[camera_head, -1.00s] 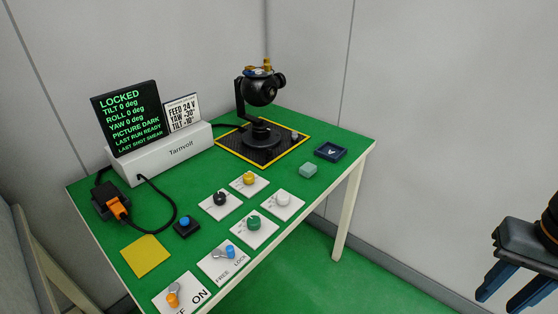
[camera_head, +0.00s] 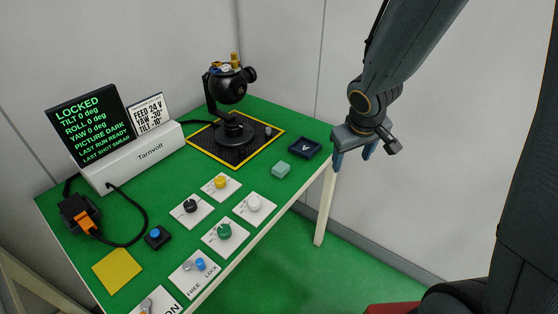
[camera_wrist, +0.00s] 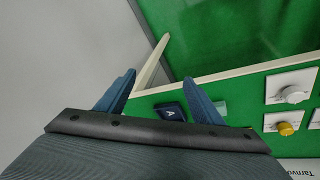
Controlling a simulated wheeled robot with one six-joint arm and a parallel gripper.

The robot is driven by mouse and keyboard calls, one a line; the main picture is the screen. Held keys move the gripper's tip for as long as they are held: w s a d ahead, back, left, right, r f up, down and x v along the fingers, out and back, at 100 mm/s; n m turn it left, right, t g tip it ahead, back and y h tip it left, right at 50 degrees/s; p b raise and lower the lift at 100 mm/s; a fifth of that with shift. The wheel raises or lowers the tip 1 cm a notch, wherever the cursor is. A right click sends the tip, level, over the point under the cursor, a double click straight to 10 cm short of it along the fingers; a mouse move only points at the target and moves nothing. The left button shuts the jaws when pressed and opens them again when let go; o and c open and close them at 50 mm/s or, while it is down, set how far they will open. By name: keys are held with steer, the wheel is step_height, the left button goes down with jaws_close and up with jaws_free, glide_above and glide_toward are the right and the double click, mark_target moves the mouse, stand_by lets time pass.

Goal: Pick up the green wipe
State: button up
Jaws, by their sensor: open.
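The green wipe (camera_head: 281,170) is a small pale-green block on the green table top, near the right edge, just left of a dark blue tray. It also shows in the wrist view (camera_wrist: 220,107), partly hidden behind one finger. My gripper (camera_head: 352,160) hangs beyond the table's right edge, to the right of the wipe and apart from it. Its blue fingers point down and are spread, with nothing seen between them. In the wrist view both fingers (camera_wrist: 160,95) stand apart.
The blue tray (camera_head: 305,148) marked A lies between the wipe and my gripper. White knob plates (camera_head: 268,209) sit left of the wipe. A black gimbal camera (camera_head: 228,95) stands on a dark mat behind. A Tarnvolt console (camera_head: 150,158) with a screen stands at the left.

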steer(key=w+a+n+t+y+p, duration=0.1)
steer(key=w+a+n+y+p, duration=0.15)
steer(key=w+a, duration=0.3)
steer(key=n+g+y+p, duration=0.1)
steer(key=n+y+p, duration=0.2)
steer(key=n+p, duration=0.1)
glide_toward(281, 167)
steer(key=shift+x, duration=4.15)
steer(key=shift+w, duration=0.15)
steer(key=c, duration=1.1)
